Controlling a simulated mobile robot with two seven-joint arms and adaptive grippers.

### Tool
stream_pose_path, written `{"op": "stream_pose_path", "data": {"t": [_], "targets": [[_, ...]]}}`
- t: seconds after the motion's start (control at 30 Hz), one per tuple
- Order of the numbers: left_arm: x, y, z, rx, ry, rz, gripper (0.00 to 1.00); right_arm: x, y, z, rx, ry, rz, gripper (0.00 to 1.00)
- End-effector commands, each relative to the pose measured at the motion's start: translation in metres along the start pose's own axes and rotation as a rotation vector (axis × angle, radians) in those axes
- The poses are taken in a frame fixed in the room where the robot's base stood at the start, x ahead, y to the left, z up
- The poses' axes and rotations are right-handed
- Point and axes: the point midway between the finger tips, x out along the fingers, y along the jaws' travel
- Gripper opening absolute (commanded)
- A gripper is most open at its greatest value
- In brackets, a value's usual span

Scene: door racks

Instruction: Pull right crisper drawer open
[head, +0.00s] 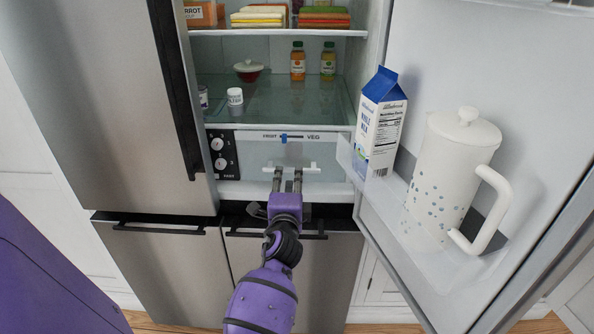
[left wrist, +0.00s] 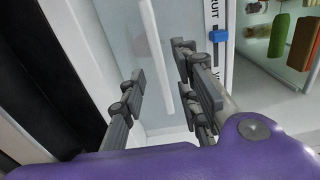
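The crisper drawer (head: 255,150) has a clear front, a white horizontal handle (head: 308,170) and a FRUIT–VEGI slider strip above it. It appears shut, under the lowest glass shelf. My left gripper (head: 287,179) is in front of the drawer at the handle, its fingers spread apart. In the left wrist view, the white handle bar (left wrist: 156,60) runs in the gap between the fingers of the left gripper (left wrist: 162,85). Whether the fingers touch the handle cannot be told. My right gripper is not in view.
The open right fridge door (head: 400,225) holds a milk carton (head: 378,125) and a white pitcher (head: 452,165), close to the drawer's right. A left door (head: 110,100) stands at the left. A dial panel (head: 221,155) is left of the drawer. Small jars and bottles (head: 297,62) stand on the shelf above.

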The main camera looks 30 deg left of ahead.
Motion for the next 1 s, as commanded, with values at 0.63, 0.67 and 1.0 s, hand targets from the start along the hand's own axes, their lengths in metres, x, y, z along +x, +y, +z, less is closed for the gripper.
{"op": "stream_pose_path", "data": {"t": [0.63,0.67,1.0], "targets": [[0.052,-0.001,-0.001,-0.004,0.002,-0.001,0.30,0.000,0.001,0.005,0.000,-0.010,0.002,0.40],[0.052,-0.001,-0.001,-0.004,0.002,-0.001,0.30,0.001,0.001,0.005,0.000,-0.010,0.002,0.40],[0.052,-0.001,-0.001,-0.005,0.002,-0.001,0.00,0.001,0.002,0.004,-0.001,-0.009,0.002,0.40]]}}
